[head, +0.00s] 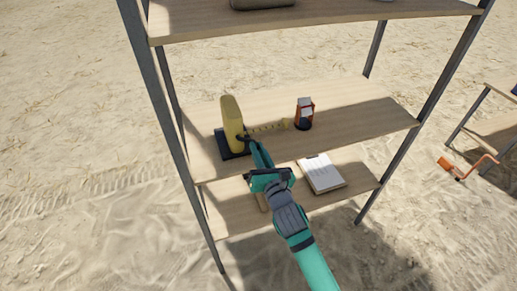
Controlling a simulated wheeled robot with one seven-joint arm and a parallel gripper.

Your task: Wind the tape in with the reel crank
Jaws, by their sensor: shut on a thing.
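The yellow tape reel (231,124) stands upright on a dark base at the left of the middle shelf. A pale yellow tape (266,128) runs out from it to the right along the shelf, with a small block-like end. My gripper (246,141) reaches up from the lower right to the reel's front right side. It is shut on a small dark part there, which appears to be the crank. The fingertips hide most of that part.
An orange and black holder with a white top (304,113) stands right of the tape on the middle shelf (365,118). A clipboard with paper (321,173) lies on the lower shelf. Metal posts frame the shelves. An orange tool (462,170) is at the far right.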

